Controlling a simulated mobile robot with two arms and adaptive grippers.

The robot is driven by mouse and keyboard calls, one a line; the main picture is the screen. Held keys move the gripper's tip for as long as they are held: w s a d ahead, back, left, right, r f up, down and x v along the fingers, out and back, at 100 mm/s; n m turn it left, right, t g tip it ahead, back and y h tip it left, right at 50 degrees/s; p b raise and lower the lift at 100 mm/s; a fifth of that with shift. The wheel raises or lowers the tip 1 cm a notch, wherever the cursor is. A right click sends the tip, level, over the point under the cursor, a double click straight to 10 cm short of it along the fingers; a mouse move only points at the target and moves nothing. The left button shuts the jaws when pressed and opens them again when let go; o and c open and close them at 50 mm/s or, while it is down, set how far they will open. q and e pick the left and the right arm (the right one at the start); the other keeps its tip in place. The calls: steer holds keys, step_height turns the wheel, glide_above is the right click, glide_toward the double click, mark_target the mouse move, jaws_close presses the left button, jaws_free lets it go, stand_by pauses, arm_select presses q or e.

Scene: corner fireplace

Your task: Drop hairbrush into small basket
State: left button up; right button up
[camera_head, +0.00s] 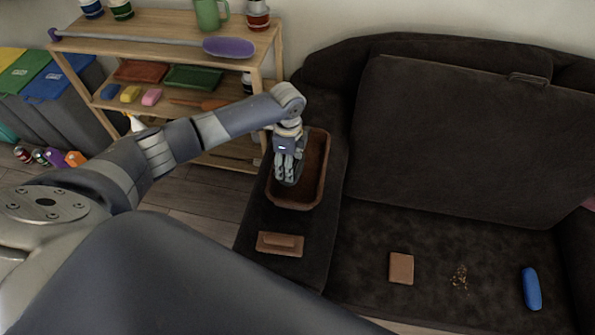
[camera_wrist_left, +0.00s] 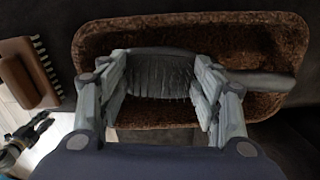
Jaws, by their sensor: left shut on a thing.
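My left gripper (camera_head: 286,178) is over the brown basket (camera_head: 300,206), which sits on the sofa's left armrest. In the left wrist view the gripper (camera_wrist_left: 160,92) is shut on the dark grey hairbrush (camera_wrist_left: 160,72). The hairbrush's bristles show between the fingers, and its handle reaches right, overlapping the basket's rim in the picture. The brown basket (camera_wrist_left: 235,45) lies behind the hairbrush in that view. I cannot tell the exact height of the hairbrush over the basket floor. In the head view the fingers hide most of the hairbrush.
A brown wooden brush (camera_head: 280,243) lies on the armrest near the basket. The sofa seat holds a brown flat item (camera_head: 401,268), crumbs (camera_head: 460,277) and a blue case (camera_head: 531,288). A wooden shelf (camera_head: 170,30) with cups and a purple-headed tool stands at left.

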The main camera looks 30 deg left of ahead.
arm_select(q)
steer(key=o, duration=1.3)
steer(key=shift+c, duration=0.2)
step_height(320, 180, up, 12)
